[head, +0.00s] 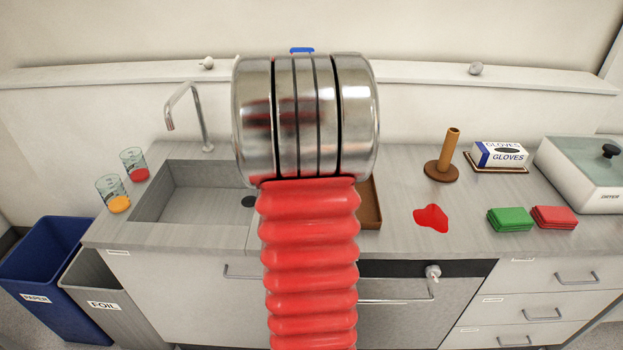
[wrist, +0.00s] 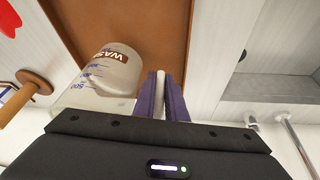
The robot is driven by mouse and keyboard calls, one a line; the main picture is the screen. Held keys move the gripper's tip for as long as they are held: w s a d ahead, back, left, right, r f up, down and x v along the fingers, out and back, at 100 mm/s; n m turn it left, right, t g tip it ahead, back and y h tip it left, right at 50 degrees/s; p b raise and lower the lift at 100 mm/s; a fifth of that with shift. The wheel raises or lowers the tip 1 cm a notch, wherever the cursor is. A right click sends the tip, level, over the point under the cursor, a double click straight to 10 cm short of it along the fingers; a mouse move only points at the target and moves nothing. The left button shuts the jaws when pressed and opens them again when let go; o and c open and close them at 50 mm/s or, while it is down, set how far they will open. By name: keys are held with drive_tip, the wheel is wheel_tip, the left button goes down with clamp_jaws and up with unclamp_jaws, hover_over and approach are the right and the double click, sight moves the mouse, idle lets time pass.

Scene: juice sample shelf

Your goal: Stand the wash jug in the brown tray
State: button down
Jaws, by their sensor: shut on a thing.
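The wash jug (wrist: 112,72) is a translucent whitish vessel with a brown "WASH" label and blue volume marks. It shows at the left of centre in the wrist view. My gripper (wrist: 162,82) has purple fingers shut on a narrow white part beside the jug body, apparently its handle. The brown tray (wrist: 128,22) lies behind the jug and fingers in the wrist view. I cannot tell whether the jug touches it. In the head view my arm hides the jug, the gripper and most of the tray; only the tray's right edge (head: 371,206) shows.
The sink (head: 185,205) lies left of the tray, with two beakers (head: 113,193) at its left. A red spill (head: 431,218), a brown towel post (head: 446,160), green cloths (head: 511,219) and red cloths (head: 554,217) are to the right. A glove box (head: 500,155) stands behind them.

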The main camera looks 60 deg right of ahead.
drive_tip(key=shift+f, duration=0.3)
drive_tip(key=shift+f, duration=0.1)
drive_tip(key=shift+f, duration=1.75)
drive_tip(key=c, duration=1.8)
unclamp_jaws()
drive_tip(key=shift+f, duration=0.15)
drive_tip(key=v, duration=1.2)
